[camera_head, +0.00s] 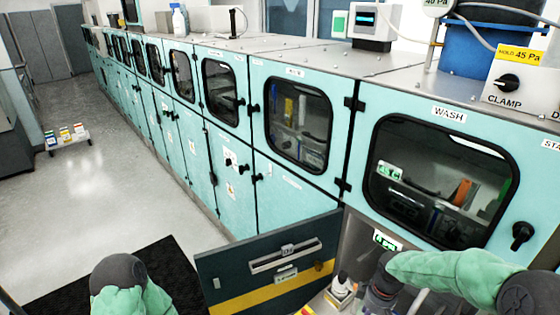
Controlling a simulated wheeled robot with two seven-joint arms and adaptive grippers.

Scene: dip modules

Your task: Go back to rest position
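My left arm shows at the bottom left as a green sleeve (130,300) with a dark round joint (118,272). Its gripper is outside the picture. My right arm comes in from the right with a dark joint (528,292) and a green sleeve (440,272). It bends down to a dark wrist part (380,290) at the bottom edge, over the open lower compartment of the WASH module. The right gripper's fingers do not show, so what it may hold is hidden.
A dark door (270,268) with a yellow stripe stands open below the WASH window (440,180). Beside my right wrist is a small white object (341,288). Teal cabinets (225,165) run to the back left.

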